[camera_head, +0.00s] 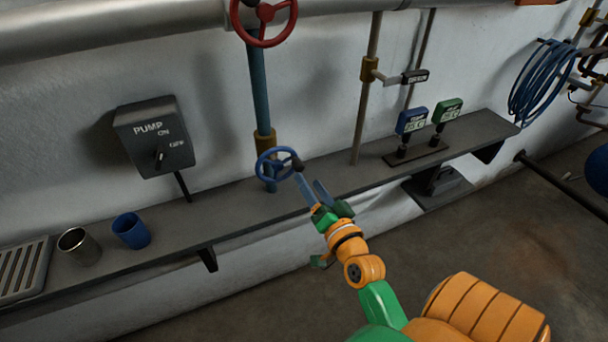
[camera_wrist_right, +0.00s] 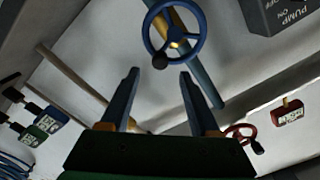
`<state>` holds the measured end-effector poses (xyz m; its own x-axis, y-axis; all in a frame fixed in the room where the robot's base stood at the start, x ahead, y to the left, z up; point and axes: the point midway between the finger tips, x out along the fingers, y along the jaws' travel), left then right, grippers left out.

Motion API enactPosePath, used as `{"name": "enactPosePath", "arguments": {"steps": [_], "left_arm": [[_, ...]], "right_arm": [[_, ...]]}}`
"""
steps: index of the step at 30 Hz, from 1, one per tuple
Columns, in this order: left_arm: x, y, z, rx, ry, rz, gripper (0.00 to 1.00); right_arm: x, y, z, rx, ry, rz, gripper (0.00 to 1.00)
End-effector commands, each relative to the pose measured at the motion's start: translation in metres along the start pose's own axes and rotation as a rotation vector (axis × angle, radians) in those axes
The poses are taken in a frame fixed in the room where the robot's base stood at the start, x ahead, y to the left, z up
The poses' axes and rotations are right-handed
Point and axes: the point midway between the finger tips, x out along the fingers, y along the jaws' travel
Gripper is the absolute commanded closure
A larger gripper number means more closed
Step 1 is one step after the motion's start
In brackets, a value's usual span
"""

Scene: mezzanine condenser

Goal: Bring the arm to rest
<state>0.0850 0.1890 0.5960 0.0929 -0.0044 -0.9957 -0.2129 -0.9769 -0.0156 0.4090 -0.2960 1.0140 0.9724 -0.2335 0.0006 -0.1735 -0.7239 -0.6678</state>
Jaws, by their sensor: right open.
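My right arm comes in from the bottom right in the head view. Its gripper (camera_head: 312,190) is open and empty, with its fingertips close to a blue handwheel (camera_head: 277,165) low on a teal pipe. In the right wrist view the two open fingers (camera_wrist_right: 160,88) point toward the blue handwheel (camera_wrist_right: 199,38) and its dark knob (camera_wrist_right: 160,61). The knob appears just beyond the fingertips, with nothing between the fingers. I cannot tell the exact gap to the wheel. My left gripper is not in view.
A grey shelf (camera_head: 232,205) runs along the wall below the pump switch box (camera_head: 154,137). It bears a metal cup (camera_head: 78,245), a blue cup (camera_head: 131,231) and two displays, blue (camera_head: 411,121) and green (camera_head: 446,111). A red handwheel (camera_head: 264,14) is above. The floor at right is largely clear.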

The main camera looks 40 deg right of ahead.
Motion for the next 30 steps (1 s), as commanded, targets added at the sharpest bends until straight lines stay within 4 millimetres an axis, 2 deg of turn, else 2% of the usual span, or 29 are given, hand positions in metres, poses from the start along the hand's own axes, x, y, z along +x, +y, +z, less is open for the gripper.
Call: {"name": "enactPosePath", "arguments": {"steps": [3, 13, 14, 16, 17, 20, 21, 23, 24, 26, 27, 29, 30], "left_arm": [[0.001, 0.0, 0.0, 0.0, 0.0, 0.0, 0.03], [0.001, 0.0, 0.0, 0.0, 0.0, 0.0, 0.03], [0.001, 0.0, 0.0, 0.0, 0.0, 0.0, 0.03], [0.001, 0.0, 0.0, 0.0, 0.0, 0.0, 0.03], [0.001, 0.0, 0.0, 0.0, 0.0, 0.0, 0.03], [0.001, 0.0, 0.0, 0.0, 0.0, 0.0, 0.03], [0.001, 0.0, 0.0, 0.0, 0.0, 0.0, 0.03], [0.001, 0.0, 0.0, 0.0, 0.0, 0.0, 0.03], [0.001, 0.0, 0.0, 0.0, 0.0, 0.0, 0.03], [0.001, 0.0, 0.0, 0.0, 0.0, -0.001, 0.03], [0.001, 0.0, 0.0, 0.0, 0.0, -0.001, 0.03], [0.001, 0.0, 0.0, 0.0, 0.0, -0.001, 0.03], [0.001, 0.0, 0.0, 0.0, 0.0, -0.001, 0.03]], "right_arm": [[-0.006, 0.0, 0.0, 0.001, 0.0, 0.0, 0.37], [-0.005, -0.001, 0.0, 0.001, 0.0, 0.0, 0.37], [-0.005, 0.0, 0.001, -0.001, -0.004, 0.002, 0.37], [-0.004, 0.009, 0.017, -0.016, -0.043, 0.022, 0.37], [-0.004, 0.016, 0.031, -0.031, -0.078, 0.039, 0.37], [-0.015, 0.055, 0.109, -0.125, -0.278, 0.123, 0.37], [-0.027, 0.074, 0.146, -0.181, -0.383, 0.156, 0.37], [-0.054, 0.101, 0.199, -0.272, -0.544, 0.195, 0.37], [-0.077, 0.119, 0.231, -0.338, -0.654, 0.214, 0.37], [-0.118, 0.147, 0.272, -0.444, -0.823, 0.234, 0.37], [-0.149, 0.165, 0.295, -0.515, -0.935, 0.24, 0.37], [-0.198, 0.19, 0.319, -0.622, -1.096, 0.241, 0.37], [-0.228, 0.205, 0.328, -0.69, -1.194, 0.236, 0.37]]}}
